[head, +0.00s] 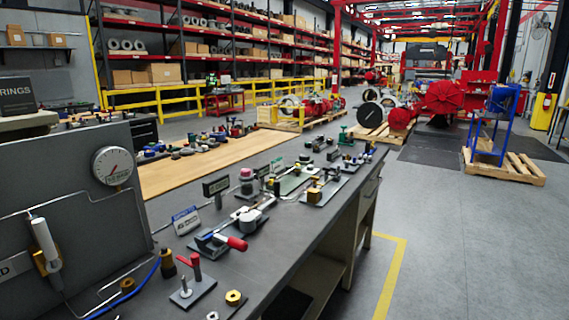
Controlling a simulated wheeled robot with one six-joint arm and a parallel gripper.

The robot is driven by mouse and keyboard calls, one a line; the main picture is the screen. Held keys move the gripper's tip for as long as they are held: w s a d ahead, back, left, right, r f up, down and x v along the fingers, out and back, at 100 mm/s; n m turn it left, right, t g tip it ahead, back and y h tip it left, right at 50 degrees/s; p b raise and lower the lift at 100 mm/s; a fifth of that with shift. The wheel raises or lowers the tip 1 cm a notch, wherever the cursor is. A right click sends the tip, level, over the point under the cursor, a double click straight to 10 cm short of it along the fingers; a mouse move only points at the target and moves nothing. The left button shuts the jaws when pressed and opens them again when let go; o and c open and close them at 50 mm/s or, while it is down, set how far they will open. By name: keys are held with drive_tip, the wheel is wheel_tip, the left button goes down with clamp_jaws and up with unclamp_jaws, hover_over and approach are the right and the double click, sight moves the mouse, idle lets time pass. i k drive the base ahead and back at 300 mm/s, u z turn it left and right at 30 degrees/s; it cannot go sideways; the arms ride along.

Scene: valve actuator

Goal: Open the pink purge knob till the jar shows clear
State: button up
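A small fitting with a pink top, likely the pink knob (246,173), stands upright in the middle of the long dark workbench (255,290). It is far off and small, so I cannot tell how far it is turned. I cannot make out a jar or its contents for certain. A small dark display box (216,186) stands just left of the pink-topped fitting. My gripper is not in view.
A grey panel (60,180) with a round gauge (114,166) stands at the left. A red-handled device (222,240), a red-levered valve (191,270) and a brass nut (235,297) lie nearer on the bench. Open floor (440,240) lies to the right.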

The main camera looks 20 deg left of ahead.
sight(247, 172)
drive_tip(key=z, duration=0.05)
drive_tip(key=i, duration=0.65)
drive_tip(key=u, duration=0.9)
drive_tip(key=i, duration=0.6)
drive_tip(key=u, duration=0.65)
